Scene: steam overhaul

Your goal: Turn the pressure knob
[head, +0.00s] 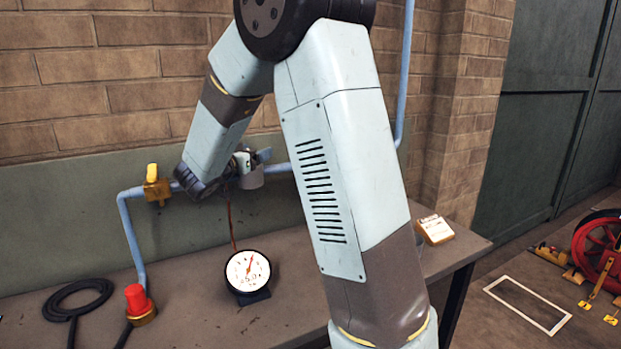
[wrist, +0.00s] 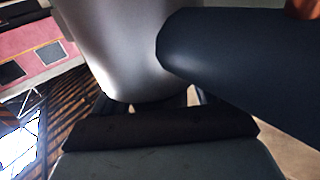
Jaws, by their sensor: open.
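A pale silver, rounded fitting (head: 251,176) sits on the blue pipe along the back wall. It looks like the pressure knob's body, but my wrist partly covers it. A dial gauge (head: 248,272) with a white face and red needle stands on the bench below, joined by a thin copper tube. In the wrist view, a large smooth silver body (wrist: 125,50) fills the top middle, close ahead of my gripper (wrist: 150,108). My gripper is open, with dark finger parts either side of the silver body's lower end. Contact cannot be told.
The blue pipe (head: 128,225) carries a yellow valve (head: 156,186) to the left. A red-topped brass fitting (head: 136,299) and a coiled black hose (head: 78,298) are on the bench (head: 205,318). An orange-and-white box (head: 435,230) lies right. A red wheel (head: 600,250) stands beyond.

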